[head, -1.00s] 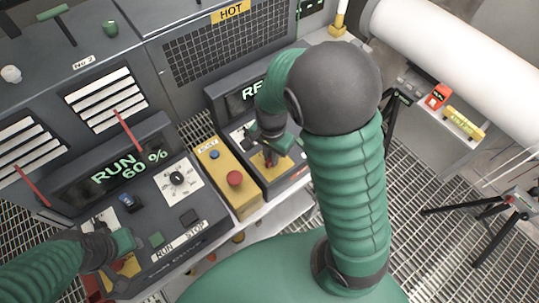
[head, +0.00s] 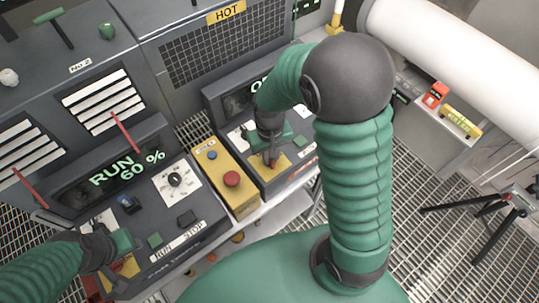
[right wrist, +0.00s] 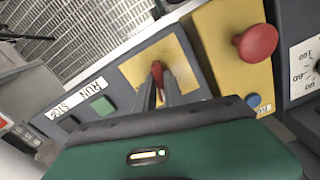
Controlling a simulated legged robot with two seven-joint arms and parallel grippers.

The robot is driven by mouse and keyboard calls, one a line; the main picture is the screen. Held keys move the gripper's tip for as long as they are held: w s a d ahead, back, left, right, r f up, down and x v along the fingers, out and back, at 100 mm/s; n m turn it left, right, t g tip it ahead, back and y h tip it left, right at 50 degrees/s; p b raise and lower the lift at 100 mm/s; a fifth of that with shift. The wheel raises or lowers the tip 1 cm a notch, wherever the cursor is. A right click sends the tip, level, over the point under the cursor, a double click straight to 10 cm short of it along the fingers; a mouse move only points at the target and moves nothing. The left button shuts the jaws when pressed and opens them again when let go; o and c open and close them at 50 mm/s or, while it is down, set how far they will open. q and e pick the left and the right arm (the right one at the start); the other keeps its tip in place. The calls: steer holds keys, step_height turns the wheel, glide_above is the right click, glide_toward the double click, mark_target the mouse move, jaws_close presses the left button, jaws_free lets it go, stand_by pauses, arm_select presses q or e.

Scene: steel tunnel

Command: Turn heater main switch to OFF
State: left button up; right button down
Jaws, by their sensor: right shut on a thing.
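The heater main switch is a red handle (head: 274,164) on a yellow plate (head: 285,160) on the right-hand console. In the right wrist view the red handle (right wrist: 157,70) stands between the fingers in front of its yellow plate (right wrist: 178,50). My right gripper (head: 271,156) is shut on the handle; its fingers also show in the right wrist view (right wrist: 160,88). The console's display (head: 259,85) begins with "O", the rest hidden by my right arm. My left gripper (head: 112,272) is at the lower left, over another yellow plate; its jaws are unclear.
A yellow box with a red button (head: 232,179) and a blue button (head: 212,155) stands left of the console. The left console display (head: 125,168) reads RUN 60 %. A tripod (head: 505,205) stands on the grating at right, below a large white pipe (head: 455,60).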

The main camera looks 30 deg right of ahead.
arm_select(q)
steer(key=shift+r, duration=0.2)
arm_select(e)
steer(key=shift+w+r+n, duration=0.1)
steer(key=shift+w+n, duration=0.05)
steer(key=shift+n, duration=0.65)
steer(key=shift+w+r+n, duration=0.1)
steer(key=shift+w+n, duration=0.05)
steer(key=shift+n, duration=0.65)
arm_select(q)
steer(key=shift+d, duration=0.1)
